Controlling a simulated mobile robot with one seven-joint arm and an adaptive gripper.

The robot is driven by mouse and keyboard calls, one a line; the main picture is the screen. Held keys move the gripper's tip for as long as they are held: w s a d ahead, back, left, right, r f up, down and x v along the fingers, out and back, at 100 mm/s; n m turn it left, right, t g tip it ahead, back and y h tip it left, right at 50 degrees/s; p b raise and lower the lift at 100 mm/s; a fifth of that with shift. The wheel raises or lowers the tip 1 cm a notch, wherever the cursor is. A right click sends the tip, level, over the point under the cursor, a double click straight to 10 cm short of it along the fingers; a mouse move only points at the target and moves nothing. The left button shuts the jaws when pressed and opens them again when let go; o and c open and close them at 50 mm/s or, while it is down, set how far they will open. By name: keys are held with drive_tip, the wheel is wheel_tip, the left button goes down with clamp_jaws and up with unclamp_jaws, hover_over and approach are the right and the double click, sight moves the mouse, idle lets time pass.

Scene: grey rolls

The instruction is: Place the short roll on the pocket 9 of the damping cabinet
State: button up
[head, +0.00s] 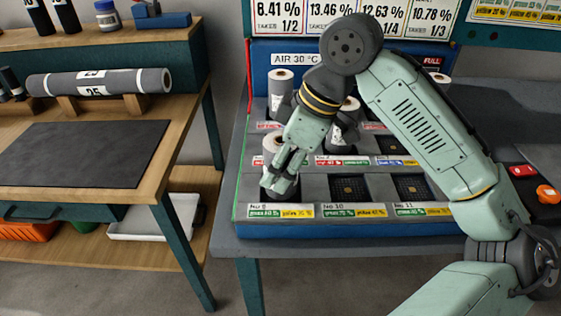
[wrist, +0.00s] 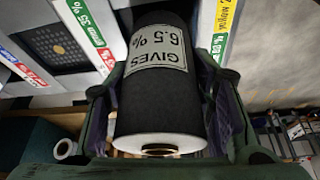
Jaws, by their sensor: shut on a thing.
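My gripper (head: 283,178) is over the front left corner of the damping cabinet (head: 330,228), at the pocket with the No 9 label. It is shut on the short roll (head: 272,147), which stands roughly upright with its white end up. In the wrist view the short roll (wrist: 160,95) is dark grey, with a white label reading "GIVES 6.5 %", between both fingers. Its lower end is at pocket 9, but the fingers hide most of that pocket. I cannot tell whether the roll rests on its floor.
Empty pockets No 10 (head: 350,188) and No 11 (head: 411,187) lie to the right. Other rolls stand behind, at the back left (head: 280,88) and middle (head: 350,108). A wooden bench (head: 165,150) with a long roll (head: 98,83) is at left. A red button (head: 522,171) is at right.

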drive_tip(key=shift+f, duration=0.15)
drive_tip(key=o, duration=1.3)
drive_tip(key=v, duration=1.2)
drive_tip(key=shift+r, duration=0.25)
drive_tip(key=shift+a, duration=0.1)
